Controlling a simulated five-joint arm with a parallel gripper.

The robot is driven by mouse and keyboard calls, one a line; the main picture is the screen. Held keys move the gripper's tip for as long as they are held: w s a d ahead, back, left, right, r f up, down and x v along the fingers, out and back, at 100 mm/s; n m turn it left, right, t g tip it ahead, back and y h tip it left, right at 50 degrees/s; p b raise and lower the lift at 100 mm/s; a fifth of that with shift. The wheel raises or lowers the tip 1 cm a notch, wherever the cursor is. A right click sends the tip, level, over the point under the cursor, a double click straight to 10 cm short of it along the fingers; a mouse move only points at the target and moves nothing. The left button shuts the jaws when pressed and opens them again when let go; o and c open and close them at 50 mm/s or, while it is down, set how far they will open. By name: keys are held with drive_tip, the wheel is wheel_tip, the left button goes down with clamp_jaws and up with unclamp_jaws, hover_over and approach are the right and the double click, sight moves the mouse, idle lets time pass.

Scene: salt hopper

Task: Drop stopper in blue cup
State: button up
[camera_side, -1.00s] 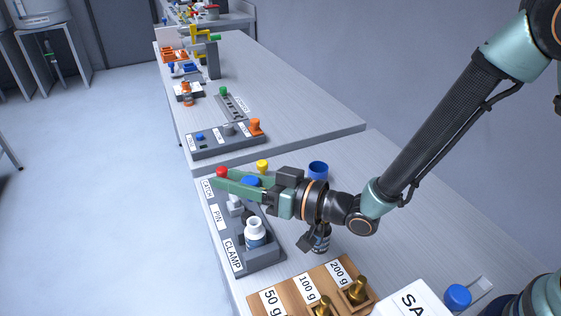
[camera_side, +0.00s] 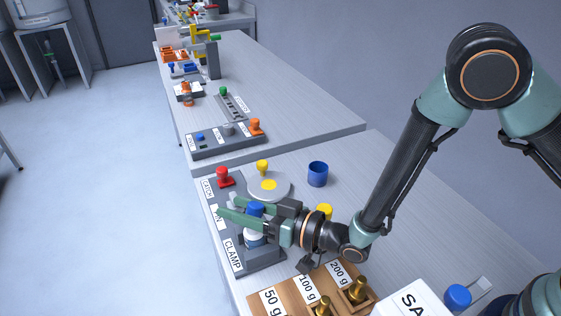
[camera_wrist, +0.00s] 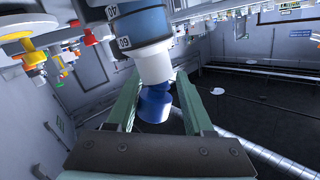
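The blue stopper (camera_side: 256,208) is at the mouth of the white-necked bottle (camera_side: 254,240), which stands in the clamp end of the grey fixture. In the wrist view the stopper (camera_wrist: 154,106) lies in line with the bottle's white neck (camera_wrist: 153,63), slightly tilted; I cannot tell how far it is seated. My gripper (camera_side: 229,205) is around the stopper. Its fingers look spread, with a gap beside the stopper in the wrist view (camera_wrist: 158,95). The open blue cup (camera_side: 317,175) stands upright on the bench, behind and right of my gripper.
The grey fixture (camera_side: 222,228) carries a red knob (camera_side: 222,176) at its far end. A pale disc with a yellow centre (camera_side: 268,186) and a yellow knob (camera_side: 262,166) are nearby. A yellow-topped item (camera_side: 324,211) is partly behind my arm. A wooden weight rack (camera_side: 290,293) is in front.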

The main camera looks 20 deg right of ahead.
drive_tip(key=shift+o, duration=0.8)
drive_tip(key=shift+r, duration=0.1)
